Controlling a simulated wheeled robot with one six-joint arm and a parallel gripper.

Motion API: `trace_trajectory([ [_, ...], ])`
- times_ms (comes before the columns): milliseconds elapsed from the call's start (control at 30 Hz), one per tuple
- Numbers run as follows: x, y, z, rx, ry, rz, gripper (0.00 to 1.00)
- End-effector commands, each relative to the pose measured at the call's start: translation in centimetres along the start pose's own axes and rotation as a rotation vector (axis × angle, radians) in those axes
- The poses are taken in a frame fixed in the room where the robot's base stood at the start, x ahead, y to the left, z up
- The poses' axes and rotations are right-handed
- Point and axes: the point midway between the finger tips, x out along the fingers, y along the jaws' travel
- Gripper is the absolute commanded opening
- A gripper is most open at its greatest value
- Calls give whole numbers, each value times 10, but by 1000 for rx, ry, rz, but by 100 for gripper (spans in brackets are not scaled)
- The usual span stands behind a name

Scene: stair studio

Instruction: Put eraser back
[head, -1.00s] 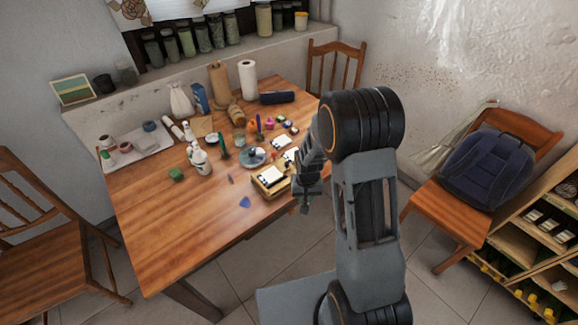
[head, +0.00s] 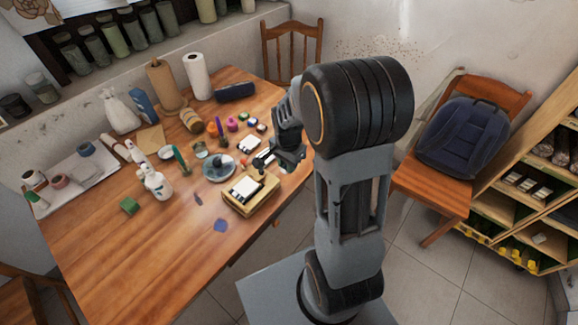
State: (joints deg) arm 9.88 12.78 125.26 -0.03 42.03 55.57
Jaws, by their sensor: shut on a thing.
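My gripper (head: 263,160) is low over the table, just behind the wooden box and right of the round grey-blue dish (head: 219,168). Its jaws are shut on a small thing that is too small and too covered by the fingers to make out. I cannot surely pick out the eraser. The open wooden box (head: 252,203) stands near the table's front right edge with a white block or card (head: 245,187) on top. A small blue piece (head: 221,225) lies in front of the box, and a green block (head: 129,205) lies to the left.
The wooden table (head: 120,265) is bare at its front left. A chair with a blue backpack (head: 462,140) and a shelf (head: 530,190) stand right.

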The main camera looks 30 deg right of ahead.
Motion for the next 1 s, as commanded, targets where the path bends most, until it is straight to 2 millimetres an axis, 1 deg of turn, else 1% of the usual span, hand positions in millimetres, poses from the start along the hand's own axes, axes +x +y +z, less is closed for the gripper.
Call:
trace_trajectory([
  [33, 6, -7, -10, 0, -2, 3, 5],
  [100, 21, -13, -18, 0, -3, 4, 5],
  [200, 36, -21, -29, -1, -2, 3, 5],
  [333, 50, -28, -39, -1, 0, 0, 5],
  [567, 60, -32, -47, 1, 0, -1, 5],
  [633, 66, -35, -51, 2, 0, 1, 5],
  [800, 87, -34, -50, 1, -1, 1, 5],
  [900, 93, -34, -50, 1, 0, 0, 5],
  [1000, 95, -35, -50, 1, 1, -1, 5],
])
